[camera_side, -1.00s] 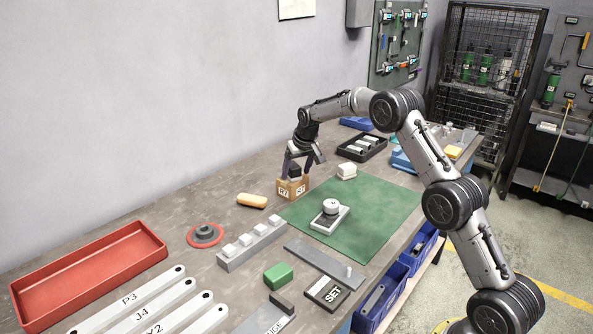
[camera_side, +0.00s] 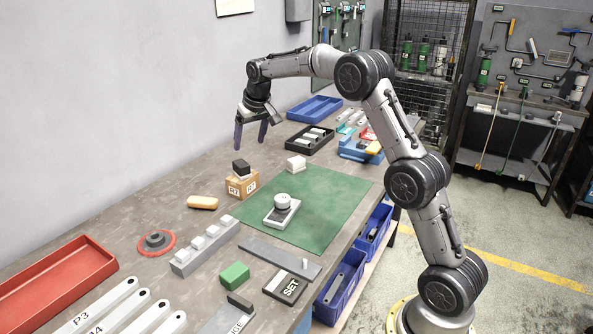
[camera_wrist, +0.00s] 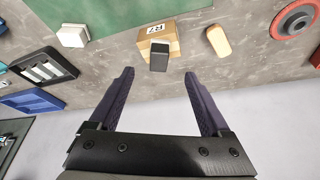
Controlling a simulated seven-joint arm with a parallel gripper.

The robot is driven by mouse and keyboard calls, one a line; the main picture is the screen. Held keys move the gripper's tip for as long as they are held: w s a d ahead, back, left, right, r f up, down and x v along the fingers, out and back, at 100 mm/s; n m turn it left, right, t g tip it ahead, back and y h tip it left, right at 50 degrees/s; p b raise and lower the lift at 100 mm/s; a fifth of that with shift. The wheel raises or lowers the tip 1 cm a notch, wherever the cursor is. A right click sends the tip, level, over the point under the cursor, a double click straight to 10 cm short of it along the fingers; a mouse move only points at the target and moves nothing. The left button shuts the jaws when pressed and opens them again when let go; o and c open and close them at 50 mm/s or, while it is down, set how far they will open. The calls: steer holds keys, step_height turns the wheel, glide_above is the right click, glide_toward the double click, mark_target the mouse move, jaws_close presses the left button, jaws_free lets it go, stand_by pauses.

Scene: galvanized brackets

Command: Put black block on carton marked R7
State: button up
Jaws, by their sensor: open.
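The black block (camera_side: 241,168) rests on top of the brown carton marked R7 (camera_side: 243,188), on the table left of the green mat. In the wrist view the block (camera_wrist: 158,56) shows on the carton (camera_wrist: 172,42), beyond the fingertips. My gripper (camera_side: 250,146) is open and empty. It hangs above and behind the carton, apart from the block. In the wrist view its two dark fingers (camera_wrist: 158,75) stand wide apart with nothing between them.
A white block (camera_side: 296,163) stands right of the carton. A tan rounded piece (camera_side: 202,202) lies to its left. A black tray (camera_side: 293,138) and blue tray (camera_side: 313,105) are behind. A scale-like device (camera_side: 282,212) sits on the green mat (camera_side: 325,205).

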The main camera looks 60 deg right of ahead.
steer(key=s+a+r+n, duration=0.1)
steer(key=s+a+r, duration=0.45)
steer(key=s, duration=0.35)
steer(key=s+a+r+n, duration=0.1)
steer(key=s+a+r, duration=0.3)
steer(key=s+a, duration=0.45)
steer(key=s+a+f+n+y, duration=0.1)
steer(key=s+a+f, duration=0.1)
steer(key=s, duration=0.9)
steer(key=s+a+f+n+t, duration=0.1)
steer(key=s+a+f, duration=0.2)
steer(key=s, duration=0.9)
steer(key=shift+s+f+y, duration=0.2)
steer(key=shift+f+y, duration=0.2)
steer(key=shift+f, duration=0.55)
